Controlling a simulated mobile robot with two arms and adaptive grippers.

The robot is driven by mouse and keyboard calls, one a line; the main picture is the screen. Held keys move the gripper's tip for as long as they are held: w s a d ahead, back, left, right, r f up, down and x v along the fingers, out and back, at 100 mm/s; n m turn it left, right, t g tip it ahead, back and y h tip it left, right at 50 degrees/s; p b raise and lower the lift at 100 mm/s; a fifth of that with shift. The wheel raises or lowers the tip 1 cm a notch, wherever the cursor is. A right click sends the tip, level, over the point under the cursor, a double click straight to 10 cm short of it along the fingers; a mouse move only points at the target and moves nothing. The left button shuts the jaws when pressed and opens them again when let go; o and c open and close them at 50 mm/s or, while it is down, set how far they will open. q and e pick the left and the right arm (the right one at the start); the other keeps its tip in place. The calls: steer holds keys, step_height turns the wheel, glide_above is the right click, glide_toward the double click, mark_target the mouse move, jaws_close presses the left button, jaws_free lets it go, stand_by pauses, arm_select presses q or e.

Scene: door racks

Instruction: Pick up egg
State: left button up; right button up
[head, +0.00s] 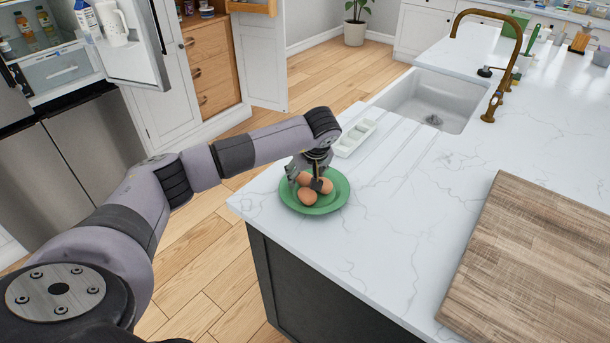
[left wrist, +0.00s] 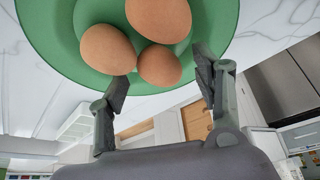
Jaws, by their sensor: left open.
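Three brown eggs lie together on a green plate (head: 338,199) at the near left corner of the white counter. One egg (head: 307,197) is at the front, another (head: 326,186) at the right, and a third (head: 303,178) behind. My left gripper (head: 317,180) is over the plate, pointing down among the eggs. In the left wrist view its fingers (left wrist: 160,82) are apart, with an egg (left wrist: 159,65) between and just beyond the tips. The other two eggs (left wrist: 108,50) (left wrist: 159,18) are beside it. I cannot tell whether a finger touches an egg. My right gripper is not in view.
A white egg tray (head: 355,138) lies behind the plate, near the sink (head: 432,100) with its brass faucet (head: 487,60). A wooden board (head: 540,270) lies at the right. The counter between plate and board is clear. The fridge door (head: 125,45) stands open.

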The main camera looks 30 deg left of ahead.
arm_select(q)
steer(key=shift+w+a+f, duration=0.15)
steer(key=shift+a+f, duration=0.1)
steer(key=shift+f, duration=0.35)
steer(key=shift+c, duration=0.5)
steer(key=c, duration=0.6)
steer(key=shift+c, duration=0.3)
steer(key=shift+r, duration=0.15)
